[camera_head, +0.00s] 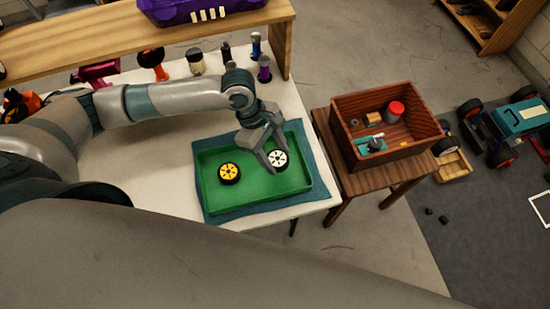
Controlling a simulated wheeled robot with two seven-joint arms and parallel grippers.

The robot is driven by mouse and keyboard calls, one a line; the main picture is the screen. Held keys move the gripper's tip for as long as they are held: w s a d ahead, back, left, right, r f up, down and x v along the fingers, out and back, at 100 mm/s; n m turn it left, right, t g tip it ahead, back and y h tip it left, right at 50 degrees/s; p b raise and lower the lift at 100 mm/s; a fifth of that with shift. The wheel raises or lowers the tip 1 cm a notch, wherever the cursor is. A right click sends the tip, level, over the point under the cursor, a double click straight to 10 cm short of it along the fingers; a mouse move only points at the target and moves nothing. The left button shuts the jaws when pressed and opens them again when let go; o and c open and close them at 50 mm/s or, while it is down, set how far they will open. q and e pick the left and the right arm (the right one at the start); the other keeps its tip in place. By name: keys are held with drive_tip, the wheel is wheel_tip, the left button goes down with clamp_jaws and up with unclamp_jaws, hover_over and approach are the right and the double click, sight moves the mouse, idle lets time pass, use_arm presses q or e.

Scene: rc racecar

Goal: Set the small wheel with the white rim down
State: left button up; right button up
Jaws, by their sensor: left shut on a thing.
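The small wheel with the white rim (278,158) is in the camera_head view, over the right half of the green tray (240,205). My left gripper (267,153) reaches down from above and is shut on this wheel at its left side. I cannot tell whether the wheel touches the tray floor. A wheel with a yellow rim (229,173) lies in the left half of the tray. My right gripper is not in view.
The tray sits on a blue mat (316,185) on a white table. A wooden box (350,146) holding a red-lidded jar stands on a side table at right. Several bottles line the table's back. A car (511,127) is on the floor.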

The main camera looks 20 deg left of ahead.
sight(275, 162)
use_arm(q)
drive_tip(key=shift+w+a+f, duration=0.2)
drive_tip(key=shift+w, duration=0.05)
drive_tip(key=shift+f+p, duration=0.45)
drive_tip(key=shift+f, duration=1.55)
drive_tip(key=shift+f, duration=0.1)
drive_tip(key=o, duration=1)
drive_tip(key=shift+o, duration=0.2)
